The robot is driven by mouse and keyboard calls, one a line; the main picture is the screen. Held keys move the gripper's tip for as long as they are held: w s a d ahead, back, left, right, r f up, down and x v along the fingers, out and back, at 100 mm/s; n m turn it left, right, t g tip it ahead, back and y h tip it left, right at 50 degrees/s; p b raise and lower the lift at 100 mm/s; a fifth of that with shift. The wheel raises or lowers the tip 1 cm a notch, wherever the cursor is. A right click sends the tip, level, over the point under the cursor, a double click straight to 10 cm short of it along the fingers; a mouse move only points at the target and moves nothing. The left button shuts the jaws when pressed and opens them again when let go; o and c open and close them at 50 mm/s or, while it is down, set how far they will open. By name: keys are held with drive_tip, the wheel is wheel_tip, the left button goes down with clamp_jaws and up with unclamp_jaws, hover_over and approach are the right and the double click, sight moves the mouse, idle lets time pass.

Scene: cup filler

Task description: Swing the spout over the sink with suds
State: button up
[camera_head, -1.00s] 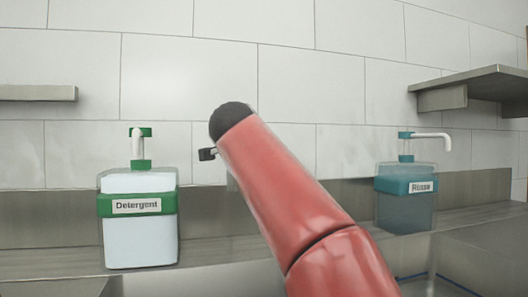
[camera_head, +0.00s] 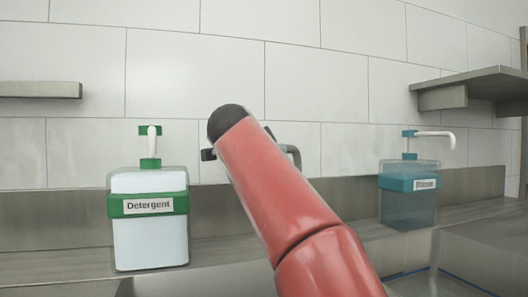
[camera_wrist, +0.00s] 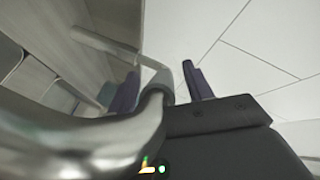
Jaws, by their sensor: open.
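The spout is a shiny metal pipe (camera_wrist: 95,140), large and close in the wrist view. It curves up toward the space between the fingers of my gripper (camera_wrist: 160,86). The gripper is open, one dark purple finger on each side of the pipe's upper part; I cannot tell whether either finger touches it. In the head view my red arm hides most of the faucet and my gripper. A grey curved piece (camera_head: 292,152) shows just right of the arm, perhaps the spout. Sink basins show only in part at the bottom; no suds are visible.
A detergent bottle with a green band (camera_head: 150,232) stands on the back ledge at left. A blue rinse bottle (camera_head: 408,205) stands at right. A metal shelf (camera_head: 470,88) juts from the tiled wall at upper right, another (camera_head: 40,90) at left.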

drive_tip(key=shift+s+d+r, duration=0.15)
drive_tip(key=b+v, duration=0.1)
drive_tip(key=v, duration=0.6)
drive_tip(key=shift+s+b, duration=0.3)
drive_tip(key=shift+b, duration=0.05)
